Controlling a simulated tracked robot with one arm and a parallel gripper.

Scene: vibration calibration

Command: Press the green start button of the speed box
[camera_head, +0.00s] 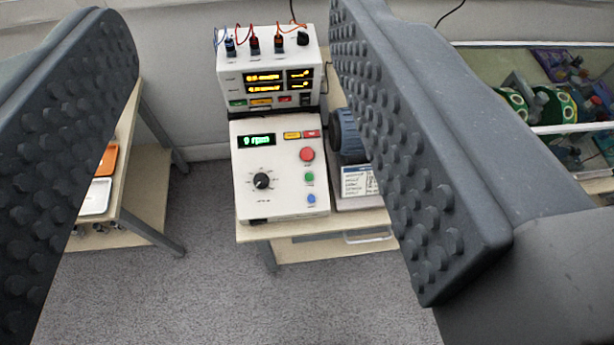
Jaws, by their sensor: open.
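The speed box (275,199) is a white box with a sloped face on a small table, seen between my two fingers. Its green display (256,140) appears to read 0 rpm. A black knob (262,181) sits at its lower left. On its right side are a large red button (307,154), the green start button (309,177) below it and a blue button (311,199) lowest. My gripper (235,130) is open, its two dark studded fingers wide apart at the left and right. It holds nothing and is nearer to the camera than the box.
A white instrument (230,64) with orange displays and cables stands behind the box. A dark blue motor-like part (348,135) is right of it, partly hidden by my right finger. Another table (128,190) is at left, a shelf (570,129) at right. Grey floor lies open in front.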

